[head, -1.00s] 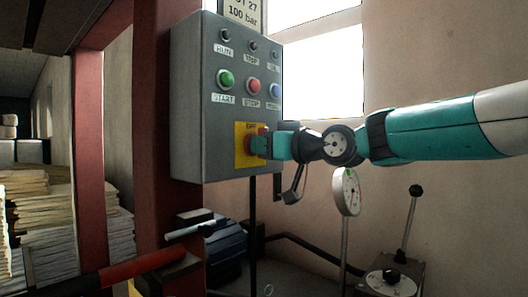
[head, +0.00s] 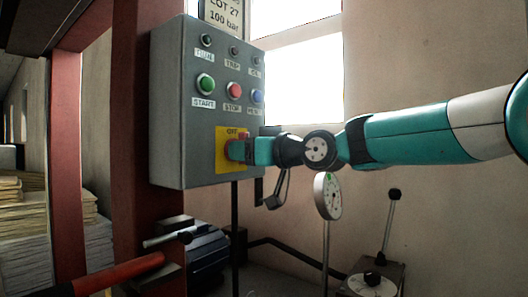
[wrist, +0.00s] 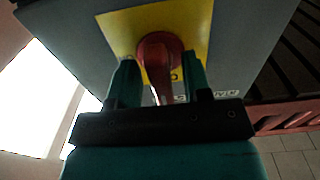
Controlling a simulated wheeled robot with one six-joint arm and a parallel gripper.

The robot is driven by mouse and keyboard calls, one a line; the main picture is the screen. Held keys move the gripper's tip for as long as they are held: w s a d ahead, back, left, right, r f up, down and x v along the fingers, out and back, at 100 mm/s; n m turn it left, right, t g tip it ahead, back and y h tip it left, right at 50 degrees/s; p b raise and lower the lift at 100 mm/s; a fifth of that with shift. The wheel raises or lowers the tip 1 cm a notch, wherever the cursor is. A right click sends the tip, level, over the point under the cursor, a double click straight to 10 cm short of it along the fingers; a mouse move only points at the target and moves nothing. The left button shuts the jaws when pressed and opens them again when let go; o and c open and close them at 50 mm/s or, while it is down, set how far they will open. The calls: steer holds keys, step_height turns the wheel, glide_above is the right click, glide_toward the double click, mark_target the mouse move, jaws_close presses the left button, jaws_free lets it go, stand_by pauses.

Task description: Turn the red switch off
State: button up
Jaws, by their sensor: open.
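The red switch (wrist: 159,52) is a knob with a handle on a yellow plate (wrist: 115,25), on the front of a grey control box (head: 165,105). In the wrist view its handle points down the picture between my two fingers. My gripper (wrist: 160,75) is open, one finger on each side of the handle; I cannot tell whether they touch it. In the head view my gripper (head: 238,150) is at the yellow plate and hides most of the switch, with a little red showing above it. An OFF label shows at the plate's top.
Green START (head: 205,83), red STOP (head: 234,90) and blue (head: 257,96) buttons sit above the plate. A round gauge (head: 327,196) and a lever box (head: 375,283) stand below my arm. A red-brown post (head: 140,150) stands left of the box.

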steer(key=b+v, duration=0.1)
steer(key=v, duration=1.6)
steer(key=shift+s+f, duration=0.1)
steer(key=s+a+f+m+g+h, duration=0.1)
steer(key=s+f+g+h, duration=0.15)
steer(key=s+f, duration=0.35)
steer(key=s+a+f+m+g+h, duration=0.1)
steer(key=s+f+g+h, duration=0.15)
steer(key=f, duration=0.55)
steer(key=s+d+f+m+g+h, duration=0.1)
steer(key=s+d+f+g+h, duration=0.2)
steer(key=s+f, duration=0.45)
steer(key=s+d+f+g+h, duration=0.25)
steer(key=s+f, duration=0.35)
steer(key=s, duration=0.3)
step_height(320, 180, up, 26)
steer(key=p, duration=2.5)
steer(key=shift+d+m+p, duration=0.3)
steer(key=shift+p, duration=0.05)
steer(key=shift+s+g+y, duration=0.15)
steer(key=shift+g+y, duration=0.1)
steer(key=shift+c, duration=0.3)
